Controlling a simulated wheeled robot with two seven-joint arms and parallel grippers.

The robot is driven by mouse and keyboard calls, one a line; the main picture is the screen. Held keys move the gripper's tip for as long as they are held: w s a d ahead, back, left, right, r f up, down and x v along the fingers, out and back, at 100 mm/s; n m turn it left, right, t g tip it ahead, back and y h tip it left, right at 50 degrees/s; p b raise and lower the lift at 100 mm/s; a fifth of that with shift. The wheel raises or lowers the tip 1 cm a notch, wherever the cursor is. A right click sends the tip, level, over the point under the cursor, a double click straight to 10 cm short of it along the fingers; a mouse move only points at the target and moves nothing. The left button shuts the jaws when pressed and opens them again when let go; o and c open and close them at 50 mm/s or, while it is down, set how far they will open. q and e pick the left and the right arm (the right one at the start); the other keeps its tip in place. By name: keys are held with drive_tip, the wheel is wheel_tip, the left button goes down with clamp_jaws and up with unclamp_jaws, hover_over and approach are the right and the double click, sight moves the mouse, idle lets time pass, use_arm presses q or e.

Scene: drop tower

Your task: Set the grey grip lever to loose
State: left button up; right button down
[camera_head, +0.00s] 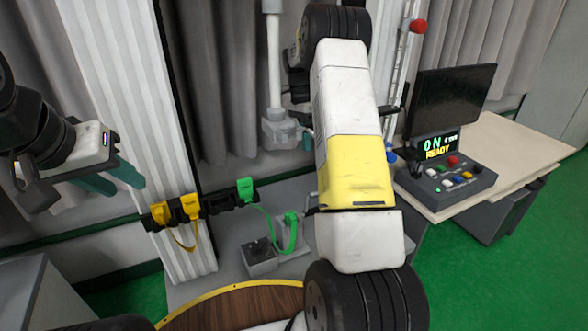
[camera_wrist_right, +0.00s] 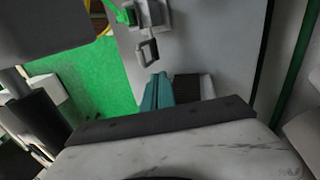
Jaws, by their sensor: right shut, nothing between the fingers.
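In the head view, my right arm covers much of the middle, and only a bit of teal finger (camera_head: 307,141) shows beside the grey block (camera_head: 281,131) on the white pole. My left gripper (camera_head: 118,180) is open and empty at the left, above the yellow plugs.
Yellow plugs (camera_head: 191,207) and a green plug (camera_head: 246,190) sit on a dark rail. Another green plug (camera_head: 291,218) with a cable stands at a grey box. At right, a desk (camera_head: 520,150) carries a monitor (camera_head: 450,98) and a button console (camera_head: 448,180). A round wooden top (camera_head: 235,308) is in front.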

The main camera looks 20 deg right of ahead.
drive_tip(key=shift+w+a+f, duration=0.25)
drive_tip(key=shift+w+a, duration=0.1)
drive_tip(key=shift+a, duration=0.05)
drive_tip(key=s+f, duration=0.6)
drive_tip(key=f, duration=0.5)
drive_tip(key=shift+s+d, duration=0.2)
drive_tip(key=shift+d, duration=0.25)
drive_tip(key=shift+r, duration=0.1)
